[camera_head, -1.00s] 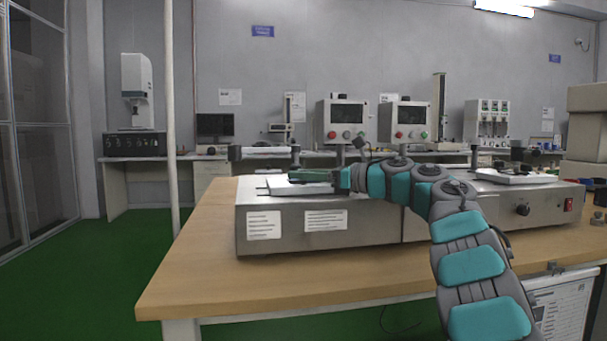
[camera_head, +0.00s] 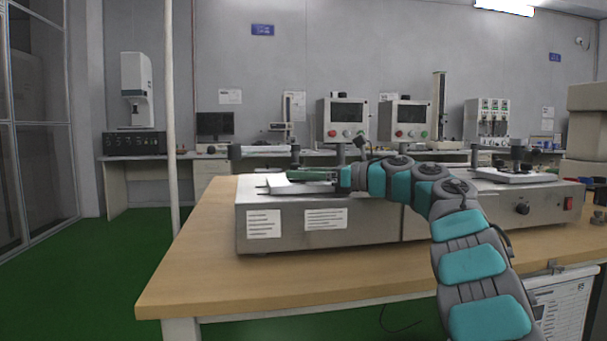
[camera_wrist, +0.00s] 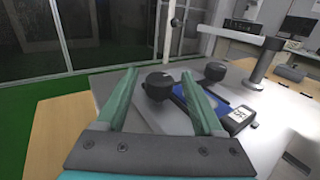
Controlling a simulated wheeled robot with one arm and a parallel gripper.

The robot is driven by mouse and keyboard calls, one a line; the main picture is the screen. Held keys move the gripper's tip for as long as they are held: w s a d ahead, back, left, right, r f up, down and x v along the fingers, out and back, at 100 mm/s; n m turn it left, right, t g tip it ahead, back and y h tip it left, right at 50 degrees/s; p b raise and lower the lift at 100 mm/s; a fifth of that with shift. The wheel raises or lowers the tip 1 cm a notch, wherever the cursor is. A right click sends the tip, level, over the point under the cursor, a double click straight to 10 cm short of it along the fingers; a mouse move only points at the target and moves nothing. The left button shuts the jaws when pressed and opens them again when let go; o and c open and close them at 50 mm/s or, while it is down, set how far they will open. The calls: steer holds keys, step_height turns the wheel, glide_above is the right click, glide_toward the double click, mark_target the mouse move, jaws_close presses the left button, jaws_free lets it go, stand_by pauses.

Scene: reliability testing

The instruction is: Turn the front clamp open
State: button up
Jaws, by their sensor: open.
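In the wrist view a black round knob (camera_wrist: 158,85), which appears to be the front clamp, lies between the two green fingers of my gripper (camera_wrist: 159,73). The fingers are open, one on each side of it; I cannot tell whether either touches it. A second black knob (camera_wrist: 215,71) stands to the right, outside the fingers. A blue piece with a small dark display unit (camera_wrist: 237,119) lies beside the right finger. In the head view my gripper (camera_head: 308,174) points left over the left steel machine (camera_head: 375,222); the front clamp is not clear there.
The machine stands on a wooden table (camera_head: 215,285). A grey post with a crossbar (camera_wrist: 262,60) rises at the far right in the wrist view. A second station with a white plate (camera_head: 515,176) is at the right. The table's left end is clear.

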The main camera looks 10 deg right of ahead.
steer(key=b+v, duration=0.1)
steer(key=v, duration=0.6)
steer(key=shift+s+d, duration=0.2)
steer(key=shift+d, duration=0.1)
